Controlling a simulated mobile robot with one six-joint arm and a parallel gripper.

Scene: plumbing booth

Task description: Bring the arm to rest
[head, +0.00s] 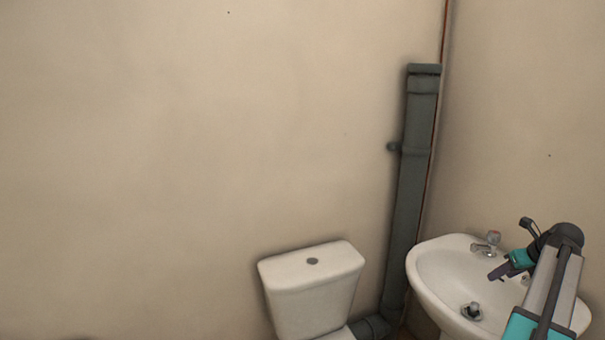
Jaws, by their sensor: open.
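My gripper (493,276) is at the lower right of the head view, over the white basin (437,272). It points left and down at the end of my raised arm. It is open, and I see nothing between its fingers. From this angle I cannot tell how high it is above the basin.
A tap (487,245) stands on the basin's back rim, close to my gripper. A plug or drain piece (472,311) sits in the bowl. A toilet cistern (313,285) stands left, with a grey soil pipe (410,190) in the corner. The left wall is bare.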

